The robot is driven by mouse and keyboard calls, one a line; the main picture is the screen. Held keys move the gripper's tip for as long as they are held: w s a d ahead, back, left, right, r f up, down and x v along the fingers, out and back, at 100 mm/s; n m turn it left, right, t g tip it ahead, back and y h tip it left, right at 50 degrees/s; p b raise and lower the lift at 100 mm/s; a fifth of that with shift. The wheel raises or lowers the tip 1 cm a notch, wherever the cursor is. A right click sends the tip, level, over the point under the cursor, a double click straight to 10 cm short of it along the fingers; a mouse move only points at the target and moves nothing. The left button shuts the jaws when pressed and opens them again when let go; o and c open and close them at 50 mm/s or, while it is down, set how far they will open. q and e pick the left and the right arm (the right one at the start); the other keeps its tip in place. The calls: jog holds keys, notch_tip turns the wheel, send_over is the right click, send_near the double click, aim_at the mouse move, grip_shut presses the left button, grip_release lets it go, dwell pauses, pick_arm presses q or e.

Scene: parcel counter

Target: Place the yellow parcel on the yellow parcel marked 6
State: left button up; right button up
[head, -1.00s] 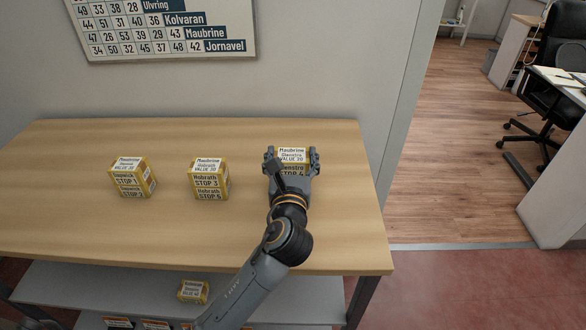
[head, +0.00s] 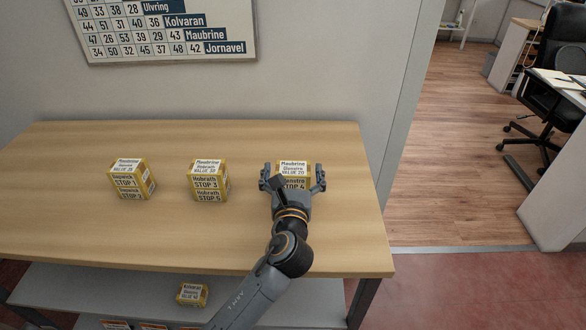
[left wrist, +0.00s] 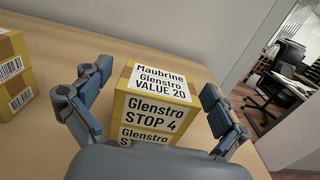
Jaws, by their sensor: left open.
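A yellow parcel (head: 293,170) labelled Glenstro STOP 4 sits on another yellow parcel at the right of the table, and both also show in the left wrist view, the top one (left wrist: 155,95) and the lower one (left wrist: 145,135). The lower one's label reads Glenstro; its number is hidden behind my gripper. My left gripper (head: 293,181) is open, with its fingers apart on either side of the top parcel. In the middle, a yellow parcel marked STOP 3 (head: 207,176) stands on one (head: 209,195) whose number looks like 5 or 6. My right gripper is not in view.
At the left, a parcel marked STOP 1 (head: 125,178) stands on another (head: 132,194). A yellow parcel (head: 192,294) lies on the lower shelf (head: 60,285). The wooden table (head: 60,230) is clear between the stacks. A wall board (head: 150,25) hangs behind.

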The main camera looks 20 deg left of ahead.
pick_arm(q)
jog(key=shift+s+r, duration=0.1)
jog(key=shift+s, duration=0.1)
jog(key=v, duration=1)
jog(key=shift+s+d+b, duration=0.1)
jog(key=shift+s+b, duration=0.2)
jog(key=shift+b, duration=0.1)
jog(key=shift+s+d+r, duration=0.1)
jog(key=shift+s, duration=0.4)
